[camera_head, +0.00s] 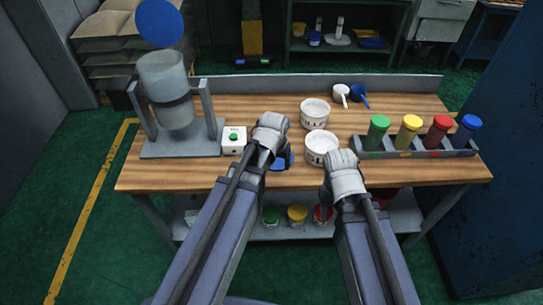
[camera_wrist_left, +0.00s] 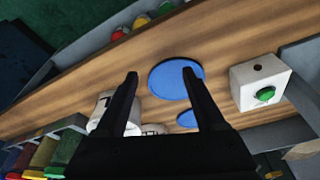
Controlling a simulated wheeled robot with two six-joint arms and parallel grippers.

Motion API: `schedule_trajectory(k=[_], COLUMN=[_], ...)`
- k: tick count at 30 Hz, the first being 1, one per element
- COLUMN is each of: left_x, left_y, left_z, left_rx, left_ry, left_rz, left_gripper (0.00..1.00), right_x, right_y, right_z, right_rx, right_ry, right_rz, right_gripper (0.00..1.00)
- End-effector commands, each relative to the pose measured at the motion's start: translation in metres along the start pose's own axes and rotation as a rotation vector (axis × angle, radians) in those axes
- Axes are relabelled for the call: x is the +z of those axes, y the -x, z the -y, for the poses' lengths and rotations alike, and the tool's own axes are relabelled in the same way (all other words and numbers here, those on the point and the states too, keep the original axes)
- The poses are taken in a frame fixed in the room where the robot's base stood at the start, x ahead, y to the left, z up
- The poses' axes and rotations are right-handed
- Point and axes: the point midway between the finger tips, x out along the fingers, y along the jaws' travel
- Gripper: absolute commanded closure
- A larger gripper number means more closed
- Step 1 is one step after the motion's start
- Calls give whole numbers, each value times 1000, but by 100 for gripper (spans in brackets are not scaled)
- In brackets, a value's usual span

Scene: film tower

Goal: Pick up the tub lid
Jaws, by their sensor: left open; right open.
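A flat blue lid (camera_wrist_left: 172,80) lies on the wooden table in the left wrist view, between and just beyond my left fingertips. In the head view a blue edge of it (camera_head: 280,165) shows beside my left gripper (camera_head: 268,155), which hides the rest. My left gripper (camera_wrist_left: 160,73) is open and empty above the table. My right gripper (camera_head: 338,190) is open near the front edge. Two white tubs (camera_head: 315,111) (camera_head: 322,143) stand right of my left gripper.
A white box with a green button (camera_head: 234,139) is left of my left gripper. A grey stand with a clear cylinder (camera_head: 163,75) is farther left, with a blue disc (camera_head: 160,23) above it. A rack of coloured jars (camera_head: 413,147) stands right; two scoops (camera_head: 350,95) lie behind.

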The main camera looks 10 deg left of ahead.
Motion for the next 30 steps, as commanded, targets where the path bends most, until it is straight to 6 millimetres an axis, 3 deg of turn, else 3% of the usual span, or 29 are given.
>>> schedule_trajectory(k=[1,3,7,13,21,30], left_x=[-19,-34,-47,-48,-51,-53], left_y=[-3,-4,-4,-8,-32,-38], left_z=[18,36,52,54,55,56], left_rx=[-2,-4,-7,-7,-7,-7], left_ry=[37,70,100,103,103,103], left_rz=[-37,-80,-123,-129,-127,-127], left_gripper=[29,29,29,29,29,29], right_x=[0,0,0,0,-1,-2], right_y=[0,1,1,-3,-25,-30], right_z=[0,0,0,0,2,3], right_rx=[0,0,0,0,0,0], right_ry=[0,0,0,0,0,0], right_rz=[0,0,0,0,0,0], right_gripper=[50,50,50,50,50,50])
